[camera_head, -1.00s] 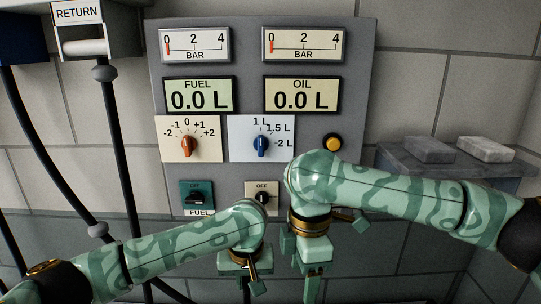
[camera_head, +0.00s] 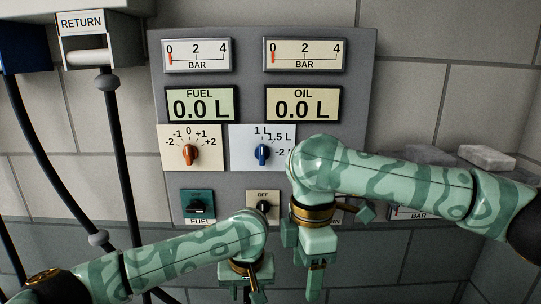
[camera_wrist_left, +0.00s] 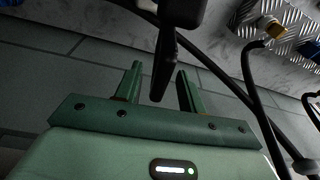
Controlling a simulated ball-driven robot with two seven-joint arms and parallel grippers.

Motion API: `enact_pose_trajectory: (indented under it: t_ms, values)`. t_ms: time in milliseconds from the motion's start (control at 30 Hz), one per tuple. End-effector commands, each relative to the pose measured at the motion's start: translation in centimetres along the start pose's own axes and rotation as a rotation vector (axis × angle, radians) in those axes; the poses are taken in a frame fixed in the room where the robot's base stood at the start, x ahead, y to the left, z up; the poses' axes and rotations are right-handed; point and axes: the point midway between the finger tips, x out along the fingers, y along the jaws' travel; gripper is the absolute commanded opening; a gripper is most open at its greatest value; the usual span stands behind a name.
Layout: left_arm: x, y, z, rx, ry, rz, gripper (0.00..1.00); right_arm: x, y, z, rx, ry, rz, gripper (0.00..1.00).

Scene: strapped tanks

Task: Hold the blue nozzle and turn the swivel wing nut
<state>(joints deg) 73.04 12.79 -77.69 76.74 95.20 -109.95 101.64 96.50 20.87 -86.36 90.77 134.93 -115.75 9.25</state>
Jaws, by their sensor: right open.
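My left gripper (camera_head: 246,290) points down at the bottom centre of the head view. In the left wrist view its two fingers (camera_wrist_left: 160,88) stand apart, with a black tapered piece (camera_wrist_left: 165,65) hanging in line with the gap; I cannot tell whether it touches them. My right gripper (camera_head: 312,270) is to its right, also pointing down, with nothing seen in it. A blue block (camera_head: 22,50) is at the upper left edge, cut off by the frame. I cannot make out the blue nozzle or swivel wing nut for certain.
A grey panel (camera_head: 250,80) with gauges, displays and knobs faces me. A RETURN holder (camera_head: 85,50) and black hoses (camera_head: 118,170) are at left. A grey shelf with blocks (camera_head: 487,157) is at right, behind my right arm. A brass fitting (camera_wrist_left: 269,28) shows in the left wrist view.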

Motion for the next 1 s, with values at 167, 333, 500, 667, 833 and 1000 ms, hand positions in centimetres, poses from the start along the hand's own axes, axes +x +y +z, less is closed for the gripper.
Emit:
enact_pose_trajectory:
  t_ms: [167, 333, 500, 667, 833, 1000]
  values:
    - [-1.1, 0.0, -0.1, 0.000, 0.002, 0.002, 0.40, 0.0, 0.0, 0.0, 0.000, 0.000, 0.000, 0.63]
    - [-4.7, 0.0, -0.2, 0.001, 0.006, 0.002, 0.40, 0.0, 0.0, 0.0, 0.000, 0.000, 0.000, 0.63]
    - [-8.6, 0.0, -0.2, 0.000, 0.005, 0.000, 0.40, 0.0, 0.0, 0.0, 0.000, 0.000, 0.000, 0.63]
    - [-11.0, 0.0, -0.1, 0.001, 0.003, -0.001, 0.40, 0.0, 0.0, 0.0, 0.000, 0.000, 0.000, 0.63]
    - [-12.5, 0.0, -0.1, 0.000, 0.000, -0.001, 0.40, -0.8, -0.1, 0.0, 0.000, 0.000, 0.002, 0.63]
    - [-13.6, -0.1, -0.3, -0.001, 0.000, 0.000, 0.40, -2.7, -0.2, -0.1, 0.000, -0.001, 0.008, 0.63]
